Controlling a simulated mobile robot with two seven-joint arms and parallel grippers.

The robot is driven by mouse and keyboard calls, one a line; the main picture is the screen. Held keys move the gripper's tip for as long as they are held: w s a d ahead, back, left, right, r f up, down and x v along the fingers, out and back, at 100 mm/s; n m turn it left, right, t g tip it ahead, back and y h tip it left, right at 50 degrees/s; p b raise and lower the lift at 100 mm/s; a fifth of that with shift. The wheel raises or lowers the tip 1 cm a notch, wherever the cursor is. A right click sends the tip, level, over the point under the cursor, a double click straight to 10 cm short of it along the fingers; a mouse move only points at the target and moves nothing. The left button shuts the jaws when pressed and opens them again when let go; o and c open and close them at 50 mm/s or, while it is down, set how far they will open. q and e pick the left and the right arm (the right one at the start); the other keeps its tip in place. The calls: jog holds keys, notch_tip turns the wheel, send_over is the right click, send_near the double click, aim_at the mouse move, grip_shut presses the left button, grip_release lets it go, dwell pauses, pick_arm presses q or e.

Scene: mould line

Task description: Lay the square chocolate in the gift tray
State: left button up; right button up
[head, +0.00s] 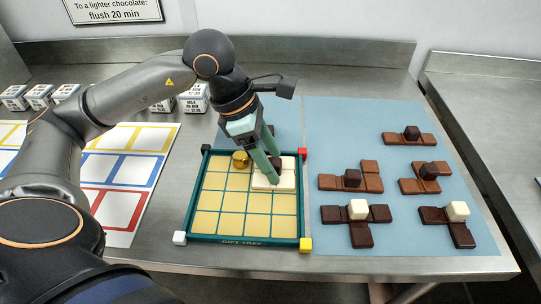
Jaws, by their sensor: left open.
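The gift tray (245,240) has a dark green frame and gold cells, and stands on the table in the middle of the view. A white chocolate (287,181), which looks square, lies in the tray's far right corner. A dark knob (278,163) shows on it, partly hidden by my fingers. My left gripper (276,168) points down over this chocolate with green fingers open around or beside the knob; I cannot tell whether they touch it. My right gripper is not in view.
Several brown chocolates with knobs, such as a light brown bar (395,139) and a dark T-like piece (360,235), lie on the blue mat (400,270) at right. A colour-framed sheet (125,150) and white labelled cubes (195,98) are at left.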

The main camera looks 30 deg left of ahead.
pick_arm(q)
jog(key=shift+r+p, duration=0.3)
jog(key=shift+r, duration=0.15)
jog(key=p+v, duration=0.1)
jog(key=v, duration=1)
jog(key=shift+a+r, duration=0.15)
jog(key=shift+r, duration=0.05)
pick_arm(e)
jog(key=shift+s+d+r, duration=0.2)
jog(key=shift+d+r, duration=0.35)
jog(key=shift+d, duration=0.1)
